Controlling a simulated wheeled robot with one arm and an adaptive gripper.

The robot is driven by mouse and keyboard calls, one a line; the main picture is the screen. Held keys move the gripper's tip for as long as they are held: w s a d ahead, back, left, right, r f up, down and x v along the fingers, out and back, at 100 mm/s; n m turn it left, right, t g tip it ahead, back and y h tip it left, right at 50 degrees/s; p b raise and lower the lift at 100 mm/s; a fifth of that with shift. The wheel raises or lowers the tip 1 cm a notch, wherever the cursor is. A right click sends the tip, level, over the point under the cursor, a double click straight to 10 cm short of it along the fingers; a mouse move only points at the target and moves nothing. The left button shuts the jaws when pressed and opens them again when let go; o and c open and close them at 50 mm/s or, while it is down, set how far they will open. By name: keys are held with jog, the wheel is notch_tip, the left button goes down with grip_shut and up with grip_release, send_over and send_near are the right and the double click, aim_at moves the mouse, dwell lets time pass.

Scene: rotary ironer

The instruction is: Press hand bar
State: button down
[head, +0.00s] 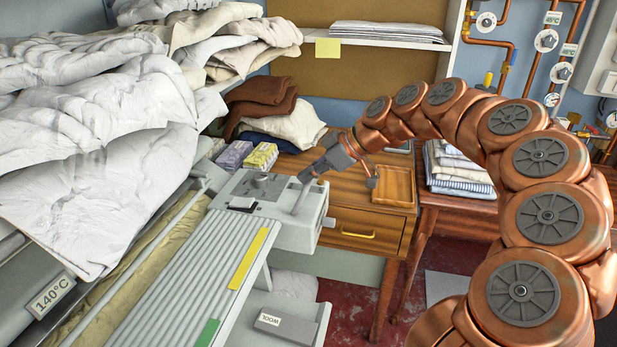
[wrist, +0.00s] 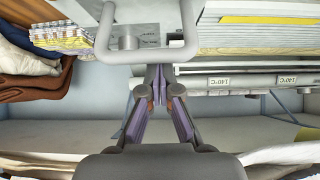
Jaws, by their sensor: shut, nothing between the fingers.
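The hand bar is a grey loop-shaped bar (wrist: 150,56) across the upper middle of the wrist view. In the head view a short pale bar (head: 300,199) rises from the grey end housing (head: 262,206) of the ironer, and I take it to be the same bar. My gripper (head: 304,177) is at the top of this bar. In the wrist view my gripper (wrist: 159,72) has its purple-padded fingers brought together, empty, with tips right by the bar's middle. I cannot tell whether they touch it.
The ironer's ribbed grey top (head: 200,275) extends toward the front, with a heap of white linen (head: 90,130) at left. Purple and yellow packs (head: 248,156) stand behind the housing. A wooden cabinet (head: 350,220) with a small wooden tray (head: 393,185) is at right.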

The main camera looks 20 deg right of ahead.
jog(key=shift+s+d+f, duration=0.1)
jog(key=shift+d+f, duration=0.05)
jog(key=shift+d, duration=0.05)
dwell(0.3)
notch_tip(320, 180, up, 3)
jog(key=w+a, duration=0.2)
jog(key=a, duration=0.1)
jog(key=f+v, duration=0.1)
jog(key=v, duration=0.8)
jog(key=shift+s+d+r, duration=0.25)
jog(key=shift+s+d, duration=0.1)
jog(key=shift+d, duration=0.2)
